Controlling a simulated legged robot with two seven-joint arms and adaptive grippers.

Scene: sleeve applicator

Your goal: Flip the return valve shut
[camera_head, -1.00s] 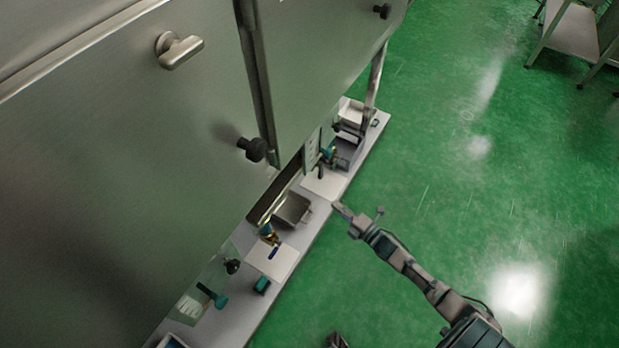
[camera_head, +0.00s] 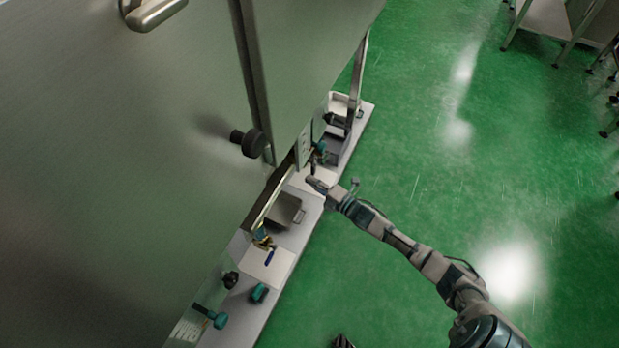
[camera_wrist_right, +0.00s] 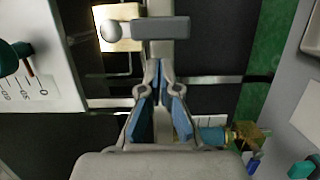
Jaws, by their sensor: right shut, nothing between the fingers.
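Two small valves sit low along the machine; no readable label tells which is the return valve. The farther valve (camera_head: 320,148) has a teal part and a dark lever pointing down. My right gripper (camera_head: 313,182) is shut and empty, its tip close to that lever. In the right wrist view, the shut fingertips (camera_wrist_right: 154,68) are just below a grey lever bar (camera_wrist_right: 160,28) beside a brass block (camera_wrist_right: 120,28); contact cannot be told. The nearer valve (camera_head: 263,240) is brass with a blue lever (camera_head: 269,257); it also shows in the wrist view (camera_wrist_right: 245,134). My left gripper is not in view.
A metal tray (camera_head: 285,211) lies between the valves on the pale ledge (camera_head: 246,322). Teal knobs (camera_head: 259,292) are nearer. The large steel cabinet (camera_head: 130,170) overhangs the ledge on the left. A gauge plate (camera_wrist_right: 38,85) is left of my fingers. Green floor on the right is open.

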